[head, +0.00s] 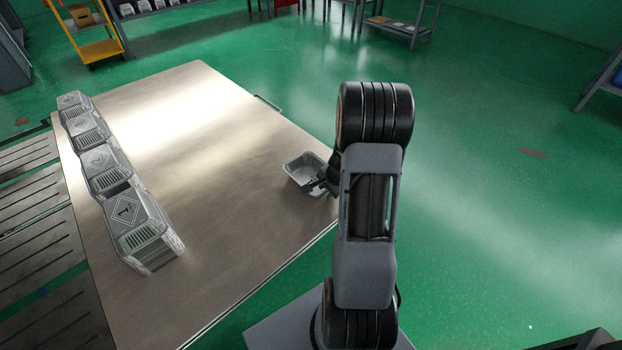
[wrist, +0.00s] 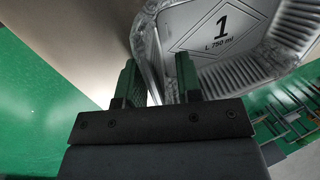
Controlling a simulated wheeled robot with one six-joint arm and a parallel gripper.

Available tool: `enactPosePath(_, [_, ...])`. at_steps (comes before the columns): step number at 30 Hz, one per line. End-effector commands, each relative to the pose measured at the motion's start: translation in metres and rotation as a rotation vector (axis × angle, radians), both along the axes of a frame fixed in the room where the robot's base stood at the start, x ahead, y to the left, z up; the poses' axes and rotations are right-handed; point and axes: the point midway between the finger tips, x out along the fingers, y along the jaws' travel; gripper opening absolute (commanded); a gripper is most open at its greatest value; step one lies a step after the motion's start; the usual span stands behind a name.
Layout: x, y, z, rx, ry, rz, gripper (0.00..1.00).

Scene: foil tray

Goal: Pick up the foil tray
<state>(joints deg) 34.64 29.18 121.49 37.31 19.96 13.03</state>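A silver foil tray (head: 303,170) is near the right edge of the table in the head view, with its hollow facing up. My gripper (head: 322,185) is at its right side, partly hidden by my arm. In the wrist view the tray (wrist: 235,62) fills the upper right, with a printed "1 L 750 ml" label on its bottom. My gripper's two fingers (wrist: 158,70) stand apart. The tray's near rim and wall pass between them, one finger outside and one over the inner side. A gap shows between the fingers and the wall.
The metal table (head: 215,160) is bare around the tray. A row of stacked foil trays (head: 125,210) runs along its left edge. A yellow cart (head: 100,48) and shelves (head: 400,28) stand far back on the green floor.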

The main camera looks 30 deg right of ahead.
Motion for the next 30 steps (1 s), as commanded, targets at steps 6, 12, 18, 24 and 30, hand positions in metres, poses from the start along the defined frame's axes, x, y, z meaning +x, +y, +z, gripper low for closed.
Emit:
enactPosePath(6, [0.0000, 0.0000, -0.0033, 0.000, 0.000, 0.000, 0.33])
enactPosePath(12, [-0.0001, 0.0000, -0.0034, 0.000, 0.000, 0.000, 0.33])
enactPosePath(18, [0.0000, 0.0000, -0.0033, 0.000, 0.000, 0.000, 0.28])
enactPosePath(24, [0.0000, 0.0000, -0.0033, 0.000, 0.000, 0.000, 0.09])
enactPosePath(30, [-0.0001, 0.0000, -0.0034, 0.000, 0.000, 0.000, 0.00])
